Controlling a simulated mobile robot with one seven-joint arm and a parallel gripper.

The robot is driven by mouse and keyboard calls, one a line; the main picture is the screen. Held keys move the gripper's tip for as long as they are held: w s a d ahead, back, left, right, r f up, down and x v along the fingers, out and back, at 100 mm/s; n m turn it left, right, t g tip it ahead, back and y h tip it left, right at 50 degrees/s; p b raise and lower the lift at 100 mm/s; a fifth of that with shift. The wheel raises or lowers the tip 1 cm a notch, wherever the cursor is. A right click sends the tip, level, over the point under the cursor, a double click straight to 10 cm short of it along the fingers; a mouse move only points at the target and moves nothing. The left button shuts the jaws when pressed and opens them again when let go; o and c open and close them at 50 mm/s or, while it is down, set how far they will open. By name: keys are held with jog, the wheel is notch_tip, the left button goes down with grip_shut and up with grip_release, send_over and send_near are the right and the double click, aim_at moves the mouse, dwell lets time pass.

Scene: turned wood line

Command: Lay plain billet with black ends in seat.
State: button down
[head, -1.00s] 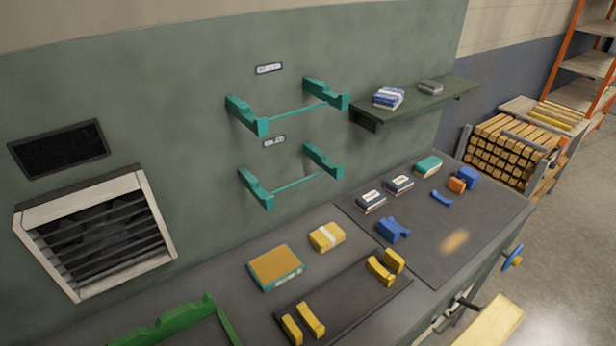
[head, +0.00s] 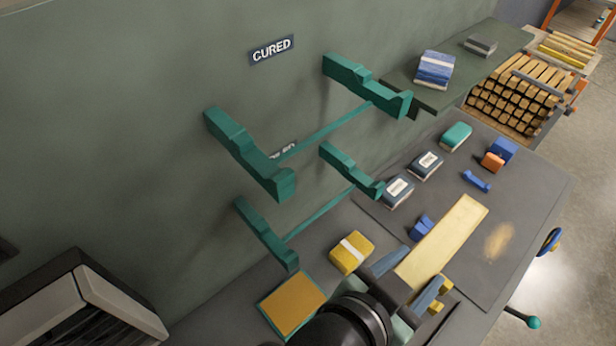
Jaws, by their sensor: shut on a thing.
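A pale, flat-sided billet (head: 443,240) slants from my gripper toward the upper right. My gripper (head: 410,276) is shut on its near part, with a finger on each side. The near end is hidden by my gripper, and no black shows on the visible far end. Upper teal wall brackets (head: 232,142) joined by a rod hang under a "CURED" label (head: 271,49). A lower teal pair (head: 262,232) hangs below, its label mostly hidden. A yellow cradle (head: 443,287) shows partly behind my gripper. A blue cradle (head: 420,227) is left of the billet.
On the bench are a yellow block with a white band (head: 351,253), an orange-topped box (head: 292,299) and several small boxes and blocks toward the back. A shelf (head: 459,87) carries two stacks. A vent housing (head: 85,305) is at lower left.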

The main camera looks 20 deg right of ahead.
jog(key=shift+w+a+f+b, duration=0.1)
jog(key=shift+w+b, duration=0.45)
jog(key=shift+w, duration=0.15)
jog(key=w+a+p, duration=0.1)
jog(key=w+a, duration=0.1)
jog(key=w, duration=0.3)
jog(key=w+a+p, duration=0.2)
jog(key=w, duration=0.3)
jog(key=w+a+p, duration=0.2)
jog(key=w, duration=0.3)
jog(key=shift+w, duration=0.4)
jog(key=shift+f, duration=0.85)
jog(key=shift+c, duration=1.1)
grip_release()
jog(key=shift+s, duration=0.1)
jog(key=shift+r, duration=0.1)
